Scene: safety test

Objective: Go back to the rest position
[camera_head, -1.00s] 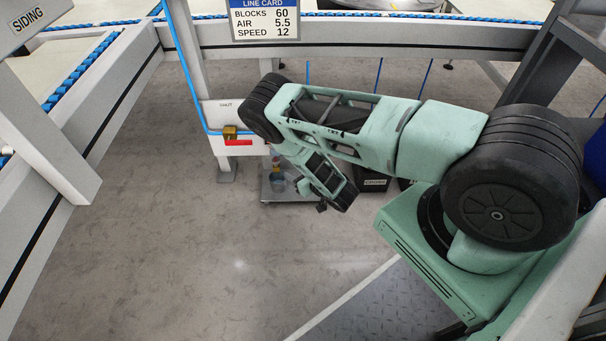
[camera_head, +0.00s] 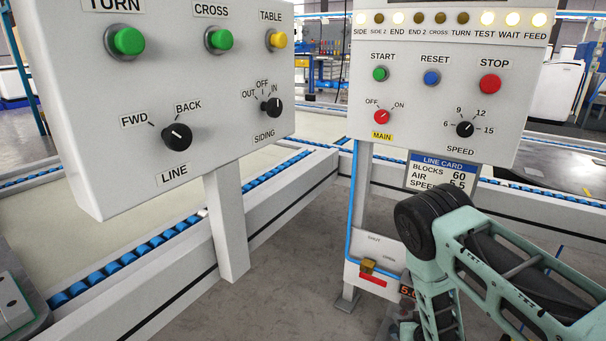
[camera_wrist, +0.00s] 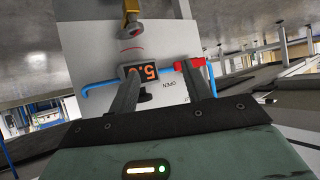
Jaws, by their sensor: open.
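My gripper (camera_wrist: 160,69) shows in the wrist view with its two dark fingers apart and nothing between them. Ahead of the fingers are a small display with orange digits reading about 5.0 (camera_wrist: 148,73), a red handle (camera_wrist: 190,63) by the right fingertip and a blue pipe (camera_wrist: 98,87). I cannot tell whether a finger touches the handle. In the head view my green arm, with a black joint, fills the lower right; its fingers are not visible there. The display (camera_head: 408,291) shows partly beside my arm.
A left panel (camera_head: 80,110) has green and yellow buttons and black knobs. A right panel (camera_head: 425,110) has lamps, some lit, buttons and a red MAIN knob. Below are a line card (camera_head: 440,172), brass padlock (camera_head: 368,266) and white rails with blue rollers (camera_head: 150,246).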

